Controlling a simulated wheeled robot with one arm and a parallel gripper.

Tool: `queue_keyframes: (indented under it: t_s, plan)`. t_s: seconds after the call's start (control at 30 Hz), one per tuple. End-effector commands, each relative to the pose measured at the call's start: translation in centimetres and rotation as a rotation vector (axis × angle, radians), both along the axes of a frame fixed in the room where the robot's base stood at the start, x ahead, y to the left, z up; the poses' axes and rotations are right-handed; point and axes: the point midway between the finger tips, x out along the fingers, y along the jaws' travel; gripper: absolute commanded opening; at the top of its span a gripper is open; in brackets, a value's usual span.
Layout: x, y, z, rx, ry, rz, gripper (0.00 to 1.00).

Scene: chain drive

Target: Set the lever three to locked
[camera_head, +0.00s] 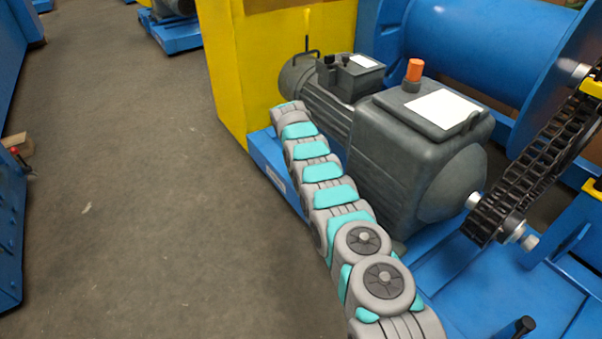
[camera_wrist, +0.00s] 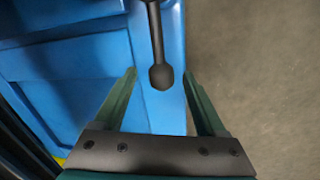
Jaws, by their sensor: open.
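In the wrist view, a dark lever (camera_wrist: 156,40) with a rounded end comes down from the top edge over a blue panel (camera_wrist: 90,60). My gripper (camera_wrist: 160,74) has two green fingers spread apart. The lever's rounded end shows between the fingertips, with a visible gap on each side; nothing is gripped. I cannot tell how far it is below or beyond the tips. No label shows, so I cannot tell the lever's number or whether it is locked. In the head view, my arm reaches up along the motor; my gripper is not visible there.
In the head view, a grey motor (camera_head: 430,165) stands on a blue base beside my arm. A black chain (camera_head: 525,170) is at right, a yellow panel (camera_head: 228,75) behind. A black knob (camera_head: 524,326) shows at bottom right. The floor (camera_head: 140,210) at left is mostly clear.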

Motion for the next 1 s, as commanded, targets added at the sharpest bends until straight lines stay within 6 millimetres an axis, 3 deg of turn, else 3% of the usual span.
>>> queue_keyframes:
  t_s: [0.53,1.0]
  plan:
    - [-0.3,1.3,7.1,0.001,-0.006,0.000,0.73]
    - [-0.5,1.3,7.4,0.000,0.000,-0.001,0.73]
